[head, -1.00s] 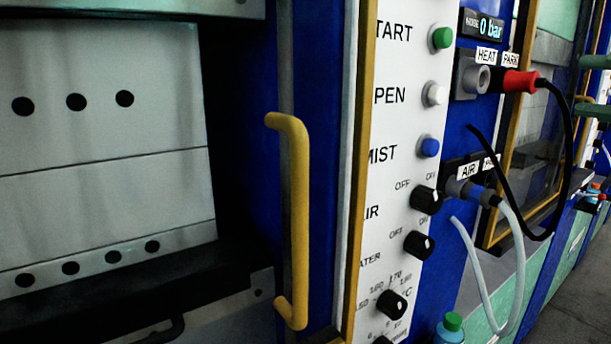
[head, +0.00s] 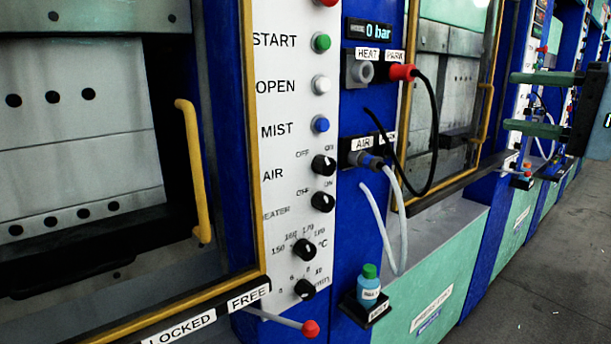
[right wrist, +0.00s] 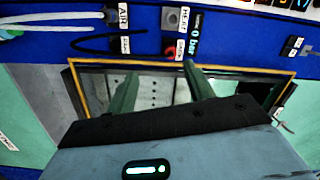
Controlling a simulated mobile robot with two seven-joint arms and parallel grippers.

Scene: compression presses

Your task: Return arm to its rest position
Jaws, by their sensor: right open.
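My right gripper (head: 509,101) shows at the right edge of the head view, its two green fingers apart with nothing between them. It is clear of the near press panel and appears in front of the machines farther along. In the right wrist view the open fingers (right wrist: 162,84) point towards a yellow-framed press window (right wrist: 280,68), with nothing held. My left gripper is in neither view.
The near press has a yellow handle (head: 194,170), a button panel (head: 282,205) and a red-knobbed lever (head: 310,328). A black cable (head: 433,130) and pale hose (head: 402,225) hang beside it. A blue bottle (head: 369,292) stands below. Grey floor (head: 560,270) is free at right.

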